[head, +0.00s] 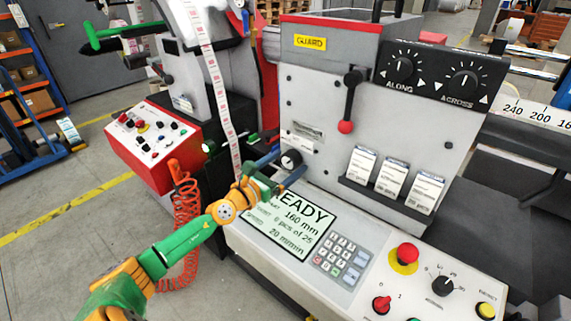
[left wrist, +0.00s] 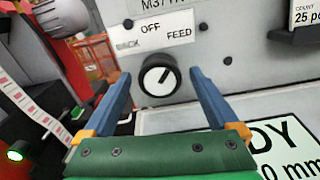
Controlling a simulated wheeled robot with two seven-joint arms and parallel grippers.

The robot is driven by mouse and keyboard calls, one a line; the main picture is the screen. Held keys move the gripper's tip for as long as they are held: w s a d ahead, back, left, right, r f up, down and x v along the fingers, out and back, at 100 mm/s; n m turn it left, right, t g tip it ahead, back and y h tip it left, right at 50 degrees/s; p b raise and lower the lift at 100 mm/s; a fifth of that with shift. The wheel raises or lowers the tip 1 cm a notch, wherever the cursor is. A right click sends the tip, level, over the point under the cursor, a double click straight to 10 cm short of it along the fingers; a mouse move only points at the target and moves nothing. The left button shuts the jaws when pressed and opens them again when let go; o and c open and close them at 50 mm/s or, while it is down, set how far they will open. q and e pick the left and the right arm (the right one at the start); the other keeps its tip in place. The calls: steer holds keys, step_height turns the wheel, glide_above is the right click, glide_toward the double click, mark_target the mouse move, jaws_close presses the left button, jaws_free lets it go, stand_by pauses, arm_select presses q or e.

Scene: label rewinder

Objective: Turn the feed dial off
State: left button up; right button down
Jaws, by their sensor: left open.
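The feed dial (left wrist: 162,78) is a round black knob on the grey machine front, below a white label (left wrist: 155,35) reading BACK, OFF and FEED. In the head view my left gripper (head: 289,162) reaches the dial from the left. My right gripper is not in view.
The READY display (head: 290,222) and keypad (head: 340,255) lie just below the dial. A black lever with a red knob (head: 345,127) hangs above right. A red emergency button (head: 407,253) sits further right. The label strip (head: 215,90) runs down on the left.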

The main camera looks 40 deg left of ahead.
arm_select(q)
steer(key=shift+s, duration=0.15)
steer(key=shift+c, duration=0.5)
steer(key=c, duration=1.3)
steer(key=shift+n, duration=0.3)
steer(key=n, duration=0.3)
steer(key=shift+r, duration=0.1)
steer(key=shift+a+n+p, duration=0.1)
steer(key=shift+n+p, duration=0.25)
steer(key=shift+n, duration=1.75)
